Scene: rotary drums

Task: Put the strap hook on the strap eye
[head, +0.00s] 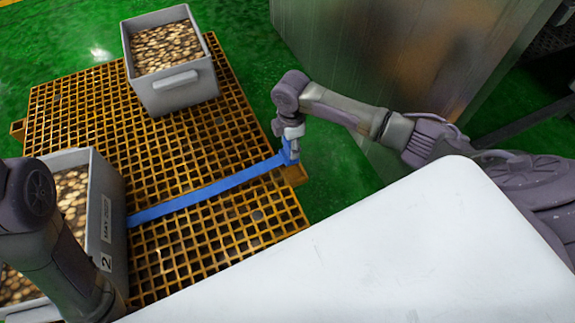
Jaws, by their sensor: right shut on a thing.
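A blue strap (205,193) runs flat across the orange grate from the grey bin at the left to the grate's right edge. My right gripper (292,152) is shut on the strap's blue end, where the strap hook is; the fingers hide most of it. An orange lug at the grate's right edge, which looks like the strap eye (297,175), is just below the gripper. I cannot tell whether hook and eye touch. My left arm comes in at the lower left, and its gripper is not in view.
The orange grate (170,160) lies on a green floor (335,160). A grey bin of round pieces (178,92) stands at the back; another (112,228) stands at the left, partly behind my left arm. A large metal cabinet or drum (400,55) stands at the upper right.

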